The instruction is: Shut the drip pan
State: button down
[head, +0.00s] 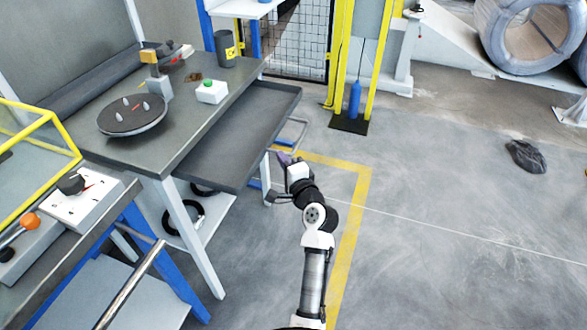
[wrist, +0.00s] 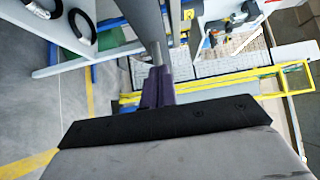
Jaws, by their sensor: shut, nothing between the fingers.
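The drip pan (head: 245,135) is a long dark grey shallow tray. In the head view it sticks out from under the right side of the worktable top. A pale loop (head: 296,133), which looks like its handle, shows at its outer side. My gripper (head: 283,157) is shut and empty, just beyond the pan's outer edge and close to that loop. I cannot tell whether it touches. In the wrist view the purple fingertips (wrist: 157,85) are together, against or near a grey bar (wrist: 145,25) that may be part of the pan.
The worktable (head: 185,135) carries a round dark turntable (head: 132,117), a green-button box (head: 212,92) and a dark bin (head: 226,50). A control bench (head: 75,215) stands front left. A yellow post frame (head: 372,60) stands behind. The floor at right is mostly clear, with a dark lump (head: 526,156).

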aim_at(267, 149)
jog(key=shift+w+a+p, duration=0.15)
jog(key=shift+w+a, duration=0.1)
jog(key=shift+a, duration=0.55)
jog(key=shift+w+a+p, duration=0.15)
jog(key=shift+w+a, duration=0.05)
jog(key=shift+a, duration=0.55)
